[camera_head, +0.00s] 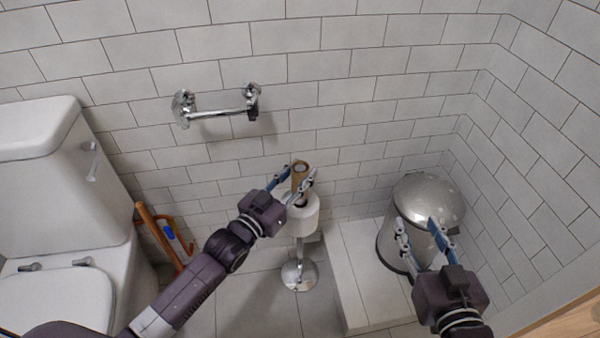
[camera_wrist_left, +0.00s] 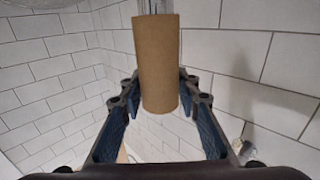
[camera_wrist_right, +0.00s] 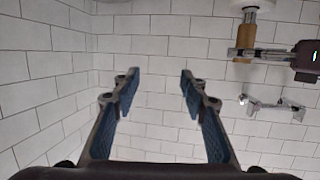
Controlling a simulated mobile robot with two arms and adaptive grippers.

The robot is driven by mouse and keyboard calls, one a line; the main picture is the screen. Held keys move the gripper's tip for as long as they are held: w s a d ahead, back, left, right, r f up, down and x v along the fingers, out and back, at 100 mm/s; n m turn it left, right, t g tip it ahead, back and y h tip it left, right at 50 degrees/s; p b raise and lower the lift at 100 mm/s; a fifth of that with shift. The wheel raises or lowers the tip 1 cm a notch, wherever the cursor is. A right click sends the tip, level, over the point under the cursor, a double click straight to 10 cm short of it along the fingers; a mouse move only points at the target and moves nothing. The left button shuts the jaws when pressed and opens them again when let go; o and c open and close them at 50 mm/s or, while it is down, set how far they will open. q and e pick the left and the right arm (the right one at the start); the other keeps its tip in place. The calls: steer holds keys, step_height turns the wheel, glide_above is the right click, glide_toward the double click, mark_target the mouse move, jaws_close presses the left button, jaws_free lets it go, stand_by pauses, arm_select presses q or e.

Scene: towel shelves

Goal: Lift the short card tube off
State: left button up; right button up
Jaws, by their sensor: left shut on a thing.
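The brown card tube (camera_head: 300,176) is upright directly above the white toilet roll (camera_head: 302,216) on a chrome floor stand (camera_head: 299,273). My left gripper (camera_head: 292,184) has one finger on each side of the tube and is shut on it. In the left wrist view the tube (camera_wrist_left: 158,62) fills the space between the fingers. In the right wrist view the tube (camera_wrist_right: 245,33) is seen against the wall, with the left gripper across it. I cannot tell whether the stand's rod is still inside the tube. My right gripper (camera_head: 422,236) is open and empty in front of the bin.
A chrome wall holder (camera_head: 218,112) is empty on the tiled wall. A steel bin (camera_head: 428,200) stands on the right, beside a low tiled ledge (camera_head: 362,270). A toilet (camera_head: 50,210) is at the left, with a wooden item (camera_head: 160,235) leaning between it and the stand.

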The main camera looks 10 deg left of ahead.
mark_target(300, 167)
arm_select(q)
steer(key=shift+r, duration=0.3)
steer(key=shift+r+p, duration=0.3)
steer(key=shift+p, duration=0.25)
steer(key=shift+r, duration=0.25)
steer(key=shift+r+p, duration=0.25)
steer(key=shift+p, duration=0.25)
steer(key=shift+r+p, duration=0.3)
steer(key=shift+p, duration=0.05)
steer(key=shift+r+p, duration=1.1)
arm_select(e)
steer(key=shift+s+d+f+g+h, duration=0.8)
steer(key=shift+s+d+f+g, duration=0.9)
steer(key=shift+s+f+g, duration=2.2)
steer(key=shift+s+d+f+g+h, duration=0.8)
steer(key=shift+s+d+f+g, duration=1.6)
steer(key=shift+s, duration=2.9)
arm_select(q)
steer(key=shift+r+p, duration=0.75)
steer(key=shift+p, duration=0.05)
steer(key=shift+r+p, duration=2.2)
arm_select(e)
steer(key=s+a+x, duration=0.1)
steer(key=s+x, duration=0.2)
steer(key=x, duration=1.3)
steer(key=shift+s+a+f, duration=0.2)
steer(key=shift+a+f, duration=0.05)
steer(key=shift+f, duration=0.35)
